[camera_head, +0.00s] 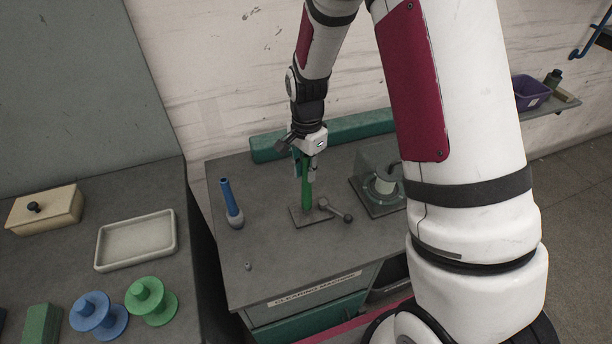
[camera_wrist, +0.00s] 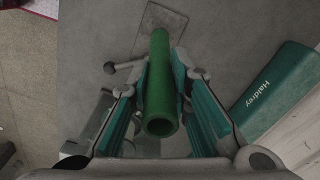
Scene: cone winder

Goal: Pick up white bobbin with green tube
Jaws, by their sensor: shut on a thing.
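The green tube (camera_head: 306,193) stands upright over a small grey plate (camera_head: 297,217) on the middle bench. My gripper (camera_head: 305,168) is around its upper part from above. In the wrist view, the gripper (camera_wrist: 162,72) is shut on the green tube (camera_wrist: 159,105), one finger on each side, and the tube's open end faces the camera. No white winding shows on this tube. I cannot tell whether its lower end touches the plate. A bobbin with a blue tube (camera_head: 231,204) and a pale grey lower part stands to the left on the same bench.
A lever with a round knob (camera_head: 347,217) is just right of the plate. A clear-walled device (camera_head: 379,187) stands further right. A green block (camera_head: 345,128) lies along the wall. The left table holds a pale tray (camera_head: 137,240), a lidded box (camera_head: 45,210) and blue and green spools (camera_head: 151,300).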

